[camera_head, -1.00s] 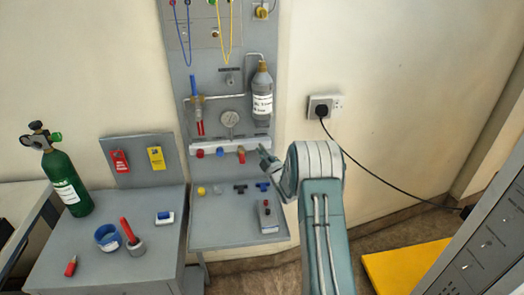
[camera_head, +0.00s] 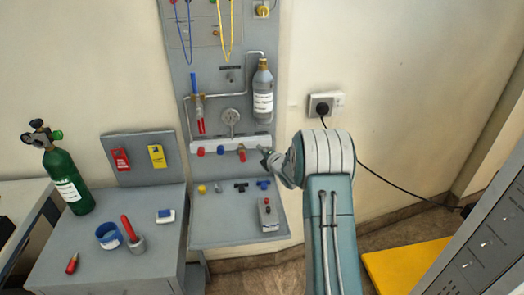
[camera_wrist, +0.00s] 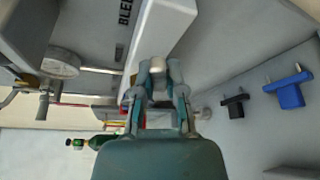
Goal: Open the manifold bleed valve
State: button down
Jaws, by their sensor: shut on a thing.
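The white manifold block (camera_head: 217,144) runs across the grey panel below the gauge. It also shows in the wrist view (camera_wrist: 168,28), beside a partly visible label starting "BLE" (camera_wrist: 125,12). My gripper (camera_head: 264,153) is at the block's right end, right of a valve with a red handle (camera_head: 241,153). In the wrist view my gripper (camera_wrist: 158,72) is shut on a small pale knob (camera_wrist: 157,63), which I take for the manifold bleed valve. The fingers hide most of it, so I cannot tell how far it is turned.
A round gauge (camera_head: 231,117) and a labelled cylinder (camera_head: 263,93) are above the block. Below it, a blue tee fitting (camera_head: 263,184) and a grey box (camera_head: 268,214) are on the shelf. A green bottle (camera_head: 66,180) stands far left.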

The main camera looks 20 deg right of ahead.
jog(key=n+g, duration=0.1)
jog(key=n, duration=0.1)
jog(key=f+n+g+h, duration=0.1)
jog(key=n, duration=0.1)
jog(key=shift+a+h, duration=0.1)
jog(key=shift+h, duration=0.2)
jog(key=n+h, duration=0.1)
jog(key=n, duration=0.2)
jog(key=n+g+h, duration=0.1)
jog(key=shift+s+d+f+h, duration=0.2)
jog(key=shift+d+f+h, duration=0.05)
jog(key=shift+d+h, duration=0.05)
jog(key=shift+n, duration=0.4)
jog(key=c, duration=0.7)
grip_release()
jog(key=shift+w+r, duration=0.1)
jog(key=shift+r, duration=0.05)
jog(key=shift+d+r, duration=0.1)
jog(key=v, duration=1.1)
jog(key=shift+s+a, duration=0.25)
jog(key=shift+s, duration=0.1)
